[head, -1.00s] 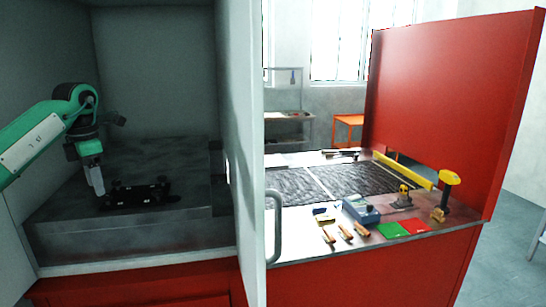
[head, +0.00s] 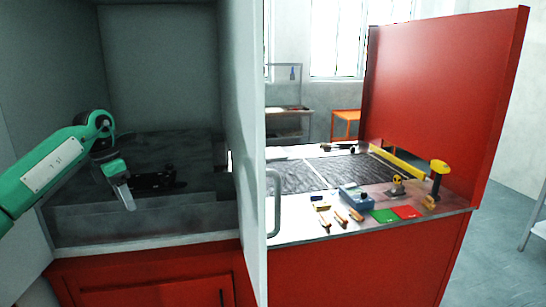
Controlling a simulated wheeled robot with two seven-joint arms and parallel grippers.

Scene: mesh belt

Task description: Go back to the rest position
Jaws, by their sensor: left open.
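My left arm comes in from the left, green and grey, into the open grey cabinet. My left gripper (head: 124,195) is open, its pale fingers pointing down near the front edge of the grey block (head: 90,222). A black flat part (head: 160,181) lies on top of the block, to the right of the gripper and apart from it in the picture. The gap between the fingers is hard to make out. My right gripper is not in view.
The cabinet's side panel or door with a handle (head: 275,203) stands right of the arm. Beyond it a workbench (head: 300,229) holds a blue box (head: 357,199), a green card (head: 384,216), a red card (head: 407,212) and several tools. A red panel (head: 440,95) rises behind.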

